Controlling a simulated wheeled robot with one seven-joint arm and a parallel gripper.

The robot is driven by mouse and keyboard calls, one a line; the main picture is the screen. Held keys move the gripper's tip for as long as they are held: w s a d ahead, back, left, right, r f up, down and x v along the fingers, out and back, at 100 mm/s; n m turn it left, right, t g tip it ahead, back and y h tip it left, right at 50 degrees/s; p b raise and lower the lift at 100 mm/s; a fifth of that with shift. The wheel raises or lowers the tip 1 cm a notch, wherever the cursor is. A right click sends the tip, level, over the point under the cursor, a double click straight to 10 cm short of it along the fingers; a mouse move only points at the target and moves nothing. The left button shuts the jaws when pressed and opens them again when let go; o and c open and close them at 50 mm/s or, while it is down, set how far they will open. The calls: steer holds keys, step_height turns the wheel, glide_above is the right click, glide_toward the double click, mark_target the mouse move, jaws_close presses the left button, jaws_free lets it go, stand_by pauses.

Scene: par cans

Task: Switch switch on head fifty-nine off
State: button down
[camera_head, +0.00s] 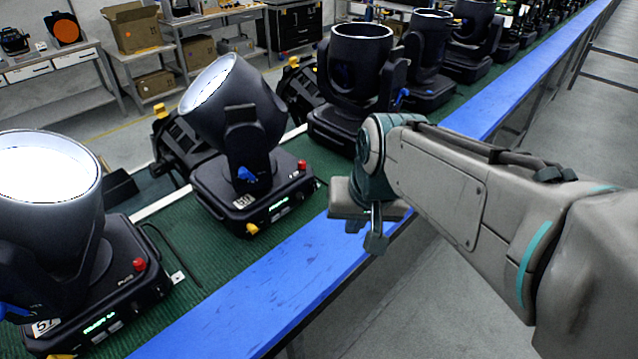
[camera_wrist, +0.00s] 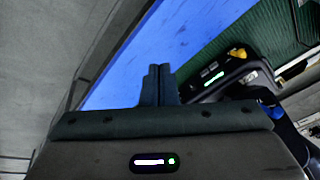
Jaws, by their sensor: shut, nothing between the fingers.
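A black moving head (camera_head: 240,120) with a bright lit lens stands tilted on the green belt. Its small white tag (camera_head: 243,201) is hard to read but looks like 59. Its base has a lit green display (camera_head: 279,206), a red knob-like part (camera_head: 302,165) at the right corner and a yellow part (camera_head: 252,229) in front. My gripper (camera_head: 376,243) is to the right of this base, over the blue edge, apart from it. In the wrist view my gripper (camera_wrist: 159,70) has its fingertips together and empty; a base with a green display (camera_wrist: 212,77) and yellow part (camera_wrist: 238,54) lies to the right.
Another lit head (camera_head: 48,200), tagged what looks like 57, stands at the left. A dark-lensed head (camera_head: 358,85) and several more stand behind along the line. The blue edge (camera_head: 285,285) runs along the front. Grey floor (camera_head: 440,310) lies to the right.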

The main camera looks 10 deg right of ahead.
mark_target(314, 187)
steer(key=w+d+f+m+b, duration=0.1)
steer(key=w+m, duration=0.3)
steer(key=w, duration=0.5)
steer(key=w+d+f+m+y+b, duration=0.1)
steer(key=w+d+f+m, duration=0.2)
steer(key=w, duration=0.7)
steer(key=shift+w+f+m, duration=0.15)
steer(key=shift+f+m, duration=0.05)
steer(key=shift+m, duration=0.8)
steer(key=shift+g, duration=0.3)
steer(key=p+x, duration=0.1)
steer(key=x, duration=0.9)
steer(key=shift+a, duration=0.1)
steer(key=shift+w+a+f+p, duration=0.1)
steer(key=shift+w+a+p, duration=0.2)
steer(key=shift+w, duration=0.2)
steer(key=shift+w+a+p, duration=0.3)
steer(key=shift+w+a, duration=0.05)
steer(key=shift+w, duration=0.15)
steer(key=shift+w+a+f, duration=0.15)
steer(key=shift+w+a, duration=0.3)
steer(key=shift+w, duration=0.25)
steer(key=shift+f, duration=0.1)
